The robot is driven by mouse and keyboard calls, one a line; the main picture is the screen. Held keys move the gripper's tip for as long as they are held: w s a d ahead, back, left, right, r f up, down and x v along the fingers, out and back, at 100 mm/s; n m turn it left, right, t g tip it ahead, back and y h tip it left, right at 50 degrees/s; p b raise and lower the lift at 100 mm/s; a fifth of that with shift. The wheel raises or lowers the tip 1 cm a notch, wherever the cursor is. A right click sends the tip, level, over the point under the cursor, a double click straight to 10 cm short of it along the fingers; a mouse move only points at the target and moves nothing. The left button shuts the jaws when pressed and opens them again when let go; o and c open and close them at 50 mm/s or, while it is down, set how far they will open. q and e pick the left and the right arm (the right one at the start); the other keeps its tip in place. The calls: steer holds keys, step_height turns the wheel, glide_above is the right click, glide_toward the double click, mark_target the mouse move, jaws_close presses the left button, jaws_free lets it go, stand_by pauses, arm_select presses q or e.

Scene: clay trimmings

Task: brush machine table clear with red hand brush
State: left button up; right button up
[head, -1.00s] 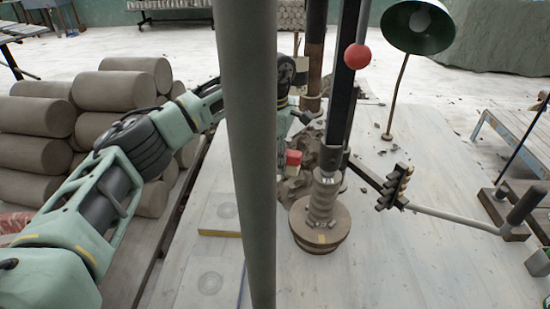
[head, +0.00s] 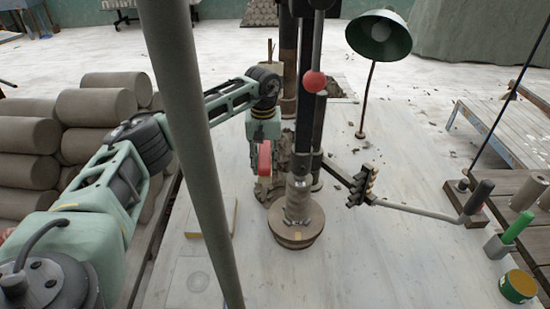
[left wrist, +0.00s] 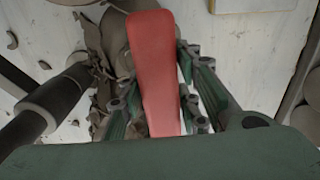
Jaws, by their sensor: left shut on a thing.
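My left gripper (head: 264,140) is shut on the red hand brush (head: 265,160), behind and to the left of the machine's post. The red brush (left wrist: 152,70) also shows between the fingers in the left wrist view; its bristles cannot be made out. Grey-brown clay trimmings (head: 270,192) lie in a heap around and below the brush. They also show left of the brush in the left wrist view (left wrist: 108,50). The pale machine table (head: 350,245) spreads out below. My right gripper is not in view.
A dark post with a red ball knob (head: 314,81) stands over a round clay stack (head: 297,233). A jointed bar (head: 415,209) reaches right. A green lamp (head: 380,35) stands behind. Clay rolls (head: 85,130) are piled left. A green-and-yellow tin (head: 518,286) stands at the right.

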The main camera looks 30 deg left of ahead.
mark_target(265, 189)
arm_select(q)
steer(key=shift+f+b, duration=2.7)
steer(key=shift+f, duration=1.6)
steer(key=o, duration=0.7)
steer(key=shift+c, duration=0.2)
steer(key=c, duration=0.5)
steer(key=shift+f, duration=0.2)
